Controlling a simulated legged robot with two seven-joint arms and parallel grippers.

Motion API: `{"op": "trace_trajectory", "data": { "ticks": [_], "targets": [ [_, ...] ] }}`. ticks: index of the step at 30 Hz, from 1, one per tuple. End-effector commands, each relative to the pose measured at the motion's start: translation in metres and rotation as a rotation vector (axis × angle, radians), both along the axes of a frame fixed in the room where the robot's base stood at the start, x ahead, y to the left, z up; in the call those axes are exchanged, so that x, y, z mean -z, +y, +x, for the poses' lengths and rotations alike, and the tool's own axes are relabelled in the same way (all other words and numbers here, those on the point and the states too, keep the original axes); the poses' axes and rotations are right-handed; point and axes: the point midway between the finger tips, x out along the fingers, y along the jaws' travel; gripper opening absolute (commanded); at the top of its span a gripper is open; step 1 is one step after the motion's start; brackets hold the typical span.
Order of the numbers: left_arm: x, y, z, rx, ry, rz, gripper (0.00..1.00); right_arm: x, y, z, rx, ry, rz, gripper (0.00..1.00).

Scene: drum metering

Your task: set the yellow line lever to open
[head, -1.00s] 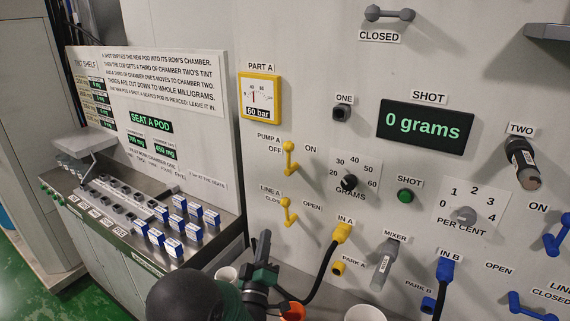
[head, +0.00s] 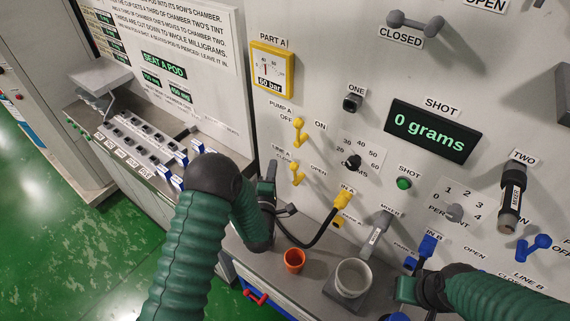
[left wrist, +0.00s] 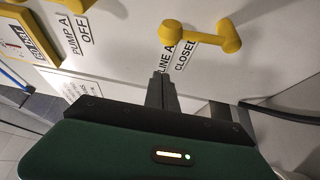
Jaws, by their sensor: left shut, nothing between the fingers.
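The yellow line A lever (head: 296,174) is on the grey panel, below the yellow pump A lever (head: 299,130). Its OPEN label (head: 318,171) is to its right. In the left wrist view the line lever (left wrist: 205,37) shows large, one end over the LINE A and CLOSED labels (left wrist: 176,56). My left gripper (head: 270,170) is just left of the lever in the head view. In the left wrist view its fingers (left wrist: 160,88) are together and empty, apart from the lever. My right gripper (head: 408,290) is low at the right; its fingers are not clear.
A black hose with a yellow plug (head: 343,198) runs close to the right of my left gripper. An orange cup (head: 294,261) and a white cup (head: 354,277) stand on the ledge below. Blue-and-white pods (head: 165,172) are on the left bench.

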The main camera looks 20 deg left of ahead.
Motion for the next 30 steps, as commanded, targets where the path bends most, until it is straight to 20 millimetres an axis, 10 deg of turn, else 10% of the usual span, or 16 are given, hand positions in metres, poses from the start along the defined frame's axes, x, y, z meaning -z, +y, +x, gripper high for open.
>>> {"op": "trace_trajectory", "data": {
  "ticks": [20,30],
  "targets": [
    [-0.001,-0.038,0.006,0.001,0.0,0.001,0.0,-0.025,0.0,0.0,0.0,0.0,0.0,0.61],
    [-0.001,-0.058,0.0,0.004,-0.002,-0.001,0.0,0.004,0.0,0.0,0.0,0.0,0.0,0.61]
  ]
}}
